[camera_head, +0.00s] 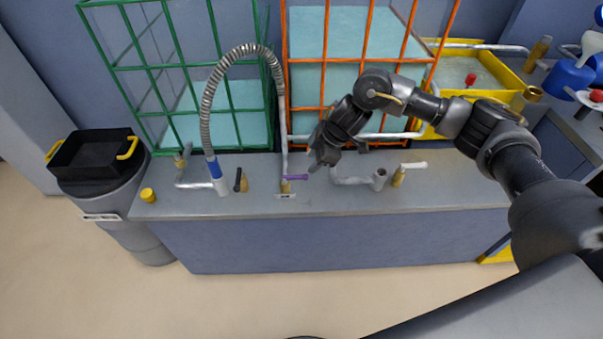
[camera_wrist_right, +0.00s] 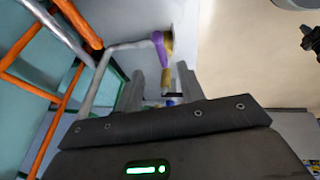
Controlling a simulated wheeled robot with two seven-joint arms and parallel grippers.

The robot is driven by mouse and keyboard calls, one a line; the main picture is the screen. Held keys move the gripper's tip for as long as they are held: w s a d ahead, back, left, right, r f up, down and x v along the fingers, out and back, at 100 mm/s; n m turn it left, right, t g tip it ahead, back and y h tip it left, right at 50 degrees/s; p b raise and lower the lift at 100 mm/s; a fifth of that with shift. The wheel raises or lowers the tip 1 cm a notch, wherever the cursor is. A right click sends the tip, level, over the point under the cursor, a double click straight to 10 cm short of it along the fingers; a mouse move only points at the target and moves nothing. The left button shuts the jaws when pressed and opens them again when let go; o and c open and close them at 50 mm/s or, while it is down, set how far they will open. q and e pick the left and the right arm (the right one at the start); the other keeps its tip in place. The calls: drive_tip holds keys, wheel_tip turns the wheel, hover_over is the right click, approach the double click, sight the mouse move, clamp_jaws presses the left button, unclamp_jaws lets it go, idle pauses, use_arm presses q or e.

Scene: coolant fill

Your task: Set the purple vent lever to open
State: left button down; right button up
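The purple vent lever (camera_head: 296,177) sits on a small brass valve on the grey bench top, pointing right in the head view. My right gripper (camera_head: 315,163) is just above and to the right of the lever in the head view. Its two fingers (camera_wrist_right: 160,74) stand apart with nothing between them, and I see no contact with the lever. My left gripper is not in the head view.
A green frame (camera_head: 180,66) and an orange frame (camera_head: 325,65) stand behind the bench. A ribbed hose (camera_head: 206,115) arches at left. A black-handled valve (camera_head: 241,181) and a white-handled valve (camera_head: 402,174) flank the lever. The bench front edge is clear.

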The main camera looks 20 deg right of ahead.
sight(299, 176)
drive_tip(key=x, duration=0.9)
drive_tip(key=shift+c, duration=0.3)
clamp_jaws()
